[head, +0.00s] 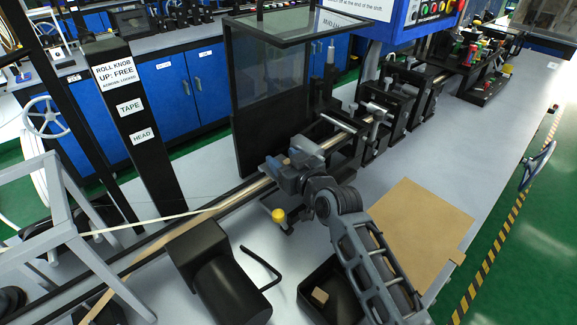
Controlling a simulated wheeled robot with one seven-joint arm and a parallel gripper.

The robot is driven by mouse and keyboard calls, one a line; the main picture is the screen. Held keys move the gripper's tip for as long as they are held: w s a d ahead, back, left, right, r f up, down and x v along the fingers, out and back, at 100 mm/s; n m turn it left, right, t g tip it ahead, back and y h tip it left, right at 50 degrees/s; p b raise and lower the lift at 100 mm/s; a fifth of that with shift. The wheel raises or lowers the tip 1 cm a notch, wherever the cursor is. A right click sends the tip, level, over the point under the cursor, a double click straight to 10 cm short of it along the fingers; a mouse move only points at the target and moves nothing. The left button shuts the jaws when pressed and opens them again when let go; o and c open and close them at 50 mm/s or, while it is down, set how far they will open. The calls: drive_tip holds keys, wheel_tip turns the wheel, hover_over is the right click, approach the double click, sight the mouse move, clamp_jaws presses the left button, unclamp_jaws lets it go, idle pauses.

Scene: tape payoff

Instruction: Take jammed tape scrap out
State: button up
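My gripper (272,166) is over the tape line at the middle of the picture, in front of the guarded station. My wrist and gripper body hide its fingertips, so I cannot tell whether it is open or shut or touching anything. A jammed tape scrap cannot be made out there. A pale tape (150,221) runs from the left to the line beside my gripper. A yellow knob (278,215) sits just below my gripper. A black open bin (308,289) at the bottom holds a small tan piece (320,295).
A black post with labels (130,107) and a dark clear-panelled guard (272,75) stand behind the line. A black cylindrical housing (220,275) and bent black rod (268,262) lie left of the bin. A tan board (420,217) lies flat at right. Grey bench (490,130) is clear farther right.

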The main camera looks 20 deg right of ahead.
clamp_jaws()
idle(0.3)
drive_tip(key=shift+r, duration=0.1)
